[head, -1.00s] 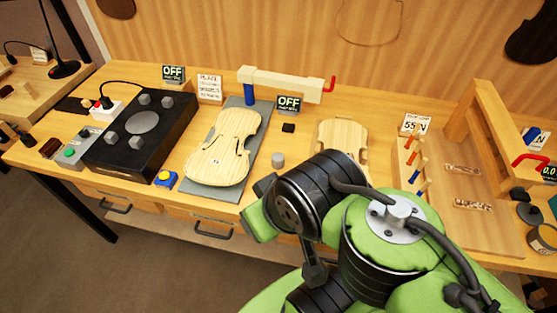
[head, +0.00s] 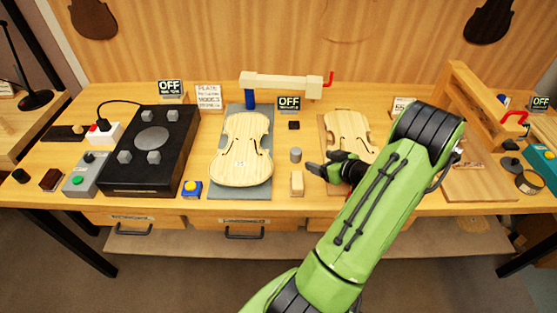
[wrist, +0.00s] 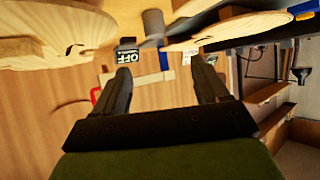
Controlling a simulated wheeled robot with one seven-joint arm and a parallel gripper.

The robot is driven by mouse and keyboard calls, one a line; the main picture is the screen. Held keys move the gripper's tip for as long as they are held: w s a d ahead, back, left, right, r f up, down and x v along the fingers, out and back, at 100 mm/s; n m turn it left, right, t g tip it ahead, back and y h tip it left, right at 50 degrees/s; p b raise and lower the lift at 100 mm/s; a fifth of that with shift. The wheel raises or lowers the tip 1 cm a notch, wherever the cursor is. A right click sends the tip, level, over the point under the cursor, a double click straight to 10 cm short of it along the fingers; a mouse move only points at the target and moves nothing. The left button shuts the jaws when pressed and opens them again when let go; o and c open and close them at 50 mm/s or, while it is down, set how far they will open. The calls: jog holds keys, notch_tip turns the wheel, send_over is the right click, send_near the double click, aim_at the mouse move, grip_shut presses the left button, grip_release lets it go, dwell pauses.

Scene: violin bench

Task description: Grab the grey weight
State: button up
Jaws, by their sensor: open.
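The grey weight (head: 296,154), a small upright cylinder, stands on the bench between the violin plate on the grey mat and the plate to its right. My gripper (head: 318,167) is just right of it in the head view, fingers pointing left, apart from it. In the wrist view, which is upside down, my gripper (wrist: 160,64) shows two spread dark fingers with nothing between them.
A pale wooden block (head: 297,184) stands in front of the weight, and a small black block (head: 294,125) lies behind it. The violin plate (head: 245,150) is to the left. Another plate (head: 350,130) lies behind my gripper. An OFF sign (head: 289,104) stands at the back.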

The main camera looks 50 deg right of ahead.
aim_at(298, 152)
jog(key=x, duration=1)
jog(key=shift+d+f, duration=0.35)
jog(key=shift+d, duration=0.1)
jog(key=x, duration=0.5)
jog(key=shift+w+p, duration=0.15)
jog(key=shift+p, duration=0.2)
grip_shut()
